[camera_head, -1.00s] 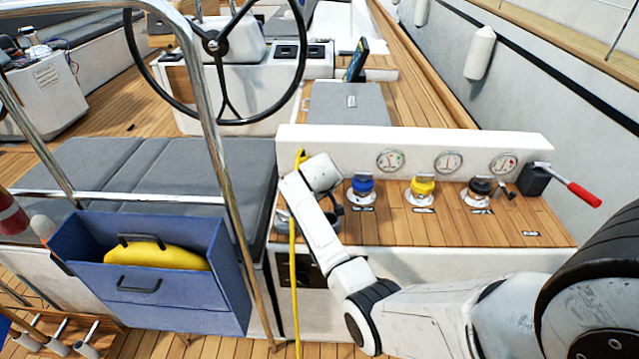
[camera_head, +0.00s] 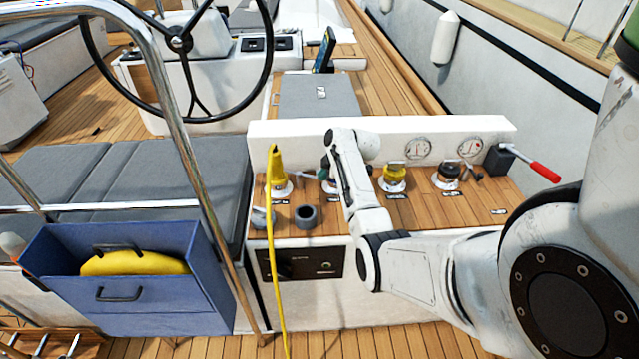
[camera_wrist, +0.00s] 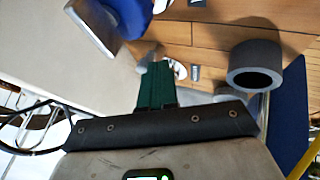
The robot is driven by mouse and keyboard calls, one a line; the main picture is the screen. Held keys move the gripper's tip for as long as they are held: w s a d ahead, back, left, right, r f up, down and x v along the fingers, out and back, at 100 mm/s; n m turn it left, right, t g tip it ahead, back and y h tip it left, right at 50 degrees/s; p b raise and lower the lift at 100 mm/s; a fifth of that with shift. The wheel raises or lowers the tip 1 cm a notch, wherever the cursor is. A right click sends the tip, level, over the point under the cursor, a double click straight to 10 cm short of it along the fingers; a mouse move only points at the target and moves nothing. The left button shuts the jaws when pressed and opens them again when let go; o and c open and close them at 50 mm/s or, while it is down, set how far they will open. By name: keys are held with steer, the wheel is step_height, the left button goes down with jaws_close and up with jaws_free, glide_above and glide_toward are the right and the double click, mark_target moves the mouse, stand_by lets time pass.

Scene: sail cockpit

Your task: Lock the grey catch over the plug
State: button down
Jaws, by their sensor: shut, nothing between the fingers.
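A yellow plug (camera_head: 276,166) with a yellow cable stands upright at a metal socket (camera_head: 281,187) at the left end of the wooden panel. A small grey lever (camera_head: 306,175), probably the grey catch, juts out to the right of the plug; whether it lies over the plug I cannot tell. My gripper (camera_head: 321,173) is just right of this lever, mostly hidden behind my wrist. In the wrist view its dark green fingers (camera_wrist: 155,83) are shut and empty. Small metal parts (camera_wrist: 176,70) show behind the fingertips; touch is unclear.
A grey ring-shaped holder (camera_head: 305,216) stands in front; it also shows in the wrist view (camera_wrist: 255,66). A blue cap with a grey plate (camera_wrist: 130,15) is close to the fingers. Yellow (camera_head: 395,178) and black caps (camera_head: 450,175) stand right, then a red-handled lever (camera_head: 530,163).

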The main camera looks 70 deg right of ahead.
steer(key=shift+d+n, duration=0.35)
steer(key=shift+n, duration=0.05)
steer(key=shift+w+a+b, duration=0.1)
steer(key=shift+w+b, duration=0.4)
steer(key=shift+w, duration=0.25)
steer(key=v, duration=1)
steer(key=shift+s+r, duration=0.25)
steer(key=shift+r, duration=0.05)
